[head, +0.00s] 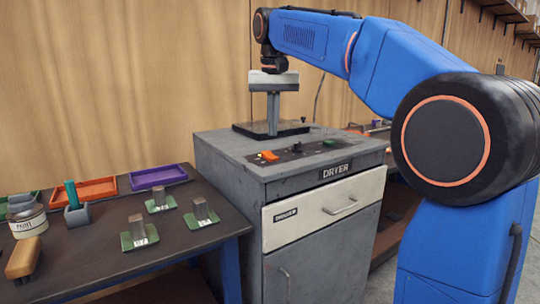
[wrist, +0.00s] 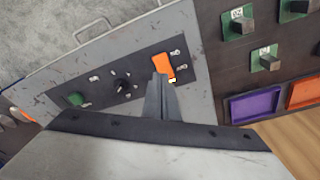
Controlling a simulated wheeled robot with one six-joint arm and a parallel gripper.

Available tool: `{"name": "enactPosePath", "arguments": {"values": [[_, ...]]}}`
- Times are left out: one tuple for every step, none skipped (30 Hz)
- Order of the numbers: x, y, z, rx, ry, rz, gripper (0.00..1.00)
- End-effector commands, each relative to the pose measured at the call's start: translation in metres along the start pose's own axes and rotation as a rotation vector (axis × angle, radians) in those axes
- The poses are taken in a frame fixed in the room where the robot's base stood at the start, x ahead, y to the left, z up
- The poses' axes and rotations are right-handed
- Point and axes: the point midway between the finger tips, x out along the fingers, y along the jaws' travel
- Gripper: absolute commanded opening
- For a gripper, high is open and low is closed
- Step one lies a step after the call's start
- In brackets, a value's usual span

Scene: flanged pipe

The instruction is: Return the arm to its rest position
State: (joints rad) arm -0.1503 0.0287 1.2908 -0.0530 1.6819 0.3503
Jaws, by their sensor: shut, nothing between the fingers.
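My blue arm (head: 400,70) reaches across from the right in the head view, over the grey dryer cabinet (head: 228,160). My gripper (head: 273,133) hangs from its end, pointing down above the cabinet's back part, with its two grey fingers together and nothing between them. In the wrist view the closed fingers (wrist: 158,82) overlap the lower edge of the orange switch (wrist: 163,66) on the control panel. In the head view that switch (head: 269,156) sits in front of the fingers; contact cannot be told.
A dark plate (head: 245,130) lies on the cabinet top behind the panel (head: 310,149). The white drawer (head: 318,207) is shut. The left bench holds green-based blocks (head: 139,233), purple (head: 158,176) and orange (head: 96,190) trays, a tin (head: 27,221) and a brush (head: 23,258). A wooden wall stands behind.

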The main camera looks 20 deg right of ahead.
Motion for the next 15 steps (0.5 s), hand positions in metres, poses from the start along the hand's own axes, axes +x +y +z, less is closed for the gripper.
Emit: {"name": "enactPosePath", "arguments": {"values": [[-0.0032, -0.0001, -0.0009, 0.0, 0.001, 0.0, 0.0], [-0.0047, -0.0001, -0.0011, 0.0, 0.001, 0.0, 0.0], [-0.0066, -0.0001, -0.0013, 0.0, 0.001, 0.0, 0.0], [-0.0079, 0.0, -0.0014, 0.0, 0.001, 0.0, 0.0], [-0.009, 0.0, -0.0014, 0.0, 0.001, 0.0, 0.0], [-0.01, 0.0, -0.0014, 0.0, 0.001, 0.0, 0.0], [-0.0105, 0.0001, -0.0014, 0.0, 0.0, 0.0, 0.0], [-0.0108, 0.0001, -0.0014, 0.0, 0.0, 0.0, 0.0], [-0.0109, 0.0001, -0.0014, 0.0, 0.0, 0.0, 0.0], [-0.0109, 0.0001, -0.0013, 0.0, 0.0, 0.0, 0.0], [-0.0108, 0.0001, -0.0013, 0.0, 0.0, 0.0, 0.0], [-0.0108, 0.0001, -0.0013, 0.0, 0.0, 0.0, 0.0], [-0.0108, 0.0001, -0.0013, 0.0, 0.0, 0.0, 0.0], [-0.0107, 0.0001, -0.0013, 0.0, 0.0, 0.0, 0.0], [-0.0107, 0.0002, -0.0012, 0.0, 0.0, 0.0, 0.0]]}}
